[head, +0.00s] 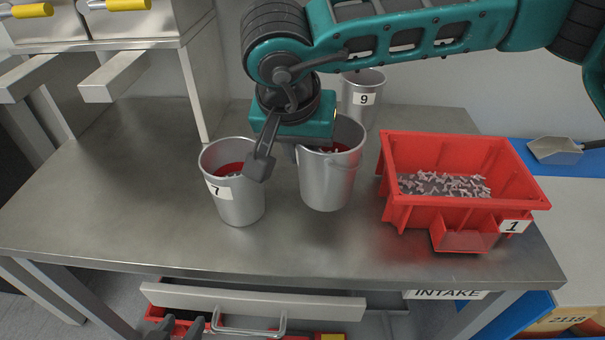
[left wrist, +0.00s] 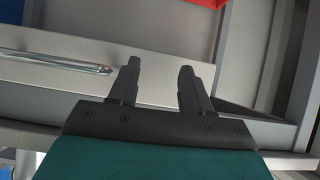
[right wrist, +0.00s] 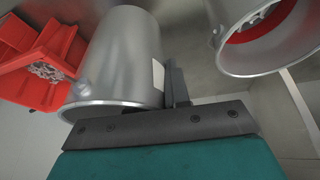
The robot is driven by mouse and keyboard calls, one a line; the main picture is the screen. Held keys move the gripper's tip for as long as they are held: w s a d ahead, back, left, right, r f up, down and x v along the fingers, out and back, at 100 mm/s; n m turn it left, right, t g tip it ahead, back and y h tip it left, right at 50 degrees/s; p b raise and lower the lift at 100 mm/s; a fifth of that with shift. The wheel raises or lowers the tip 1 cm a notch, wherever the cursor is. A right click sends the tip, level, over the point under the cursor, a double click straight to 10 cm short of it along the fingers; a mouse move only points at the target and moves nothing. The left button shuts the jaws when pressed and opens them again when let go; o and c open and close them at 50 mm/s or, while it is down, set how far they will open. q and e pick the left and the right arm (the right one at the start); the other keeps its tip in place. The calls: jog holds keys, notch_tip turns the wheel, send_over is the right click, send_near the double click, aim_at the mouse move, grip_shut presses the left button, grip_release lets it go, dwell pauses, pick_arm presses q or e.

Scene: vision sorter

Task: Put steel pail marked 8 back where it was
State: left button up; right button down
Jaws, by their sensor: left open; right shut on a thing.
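A steel pail (head: 327,185) with red contents stands upright in the middle of the head view; its number is hidden there. The right wrist view shows it large (right wrist: 122,60), with a white label edge-on. I take it for pail 8. My right gripper (head: 279,158) is shut on its rim side; one finger shows outside it. I cannot tell whether its base touches the table. Pail 7 (head: 236,203) stands close to its left, pail 9 (head: 362,98) behind it. My left gripper (head: 183,327) is open and empty at the bottom, near the drawer; its fingers show in the left wrist view (left wrist: 157,82).
A red bin marked 1 (head: 400,208) with small grey pieces stands to the right on the steel table (head: 120,190). A drawer (head: 250,300) is open below the front edge. A scoop (head: 555,150) lies far right. The table's left side is clear.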

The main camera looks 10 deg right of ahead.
aim_at(302, 175)
jog(key=shift+f, duration=0.6)
notch_tip(302, 175, down, 4)
jog(key=shift+r, duration=0.2)
jog(key=shift+f+b, duration=0.1)
jog(key=shift+b, duration=0.3)
jog(key=c, duration=1.1)
grip_release()
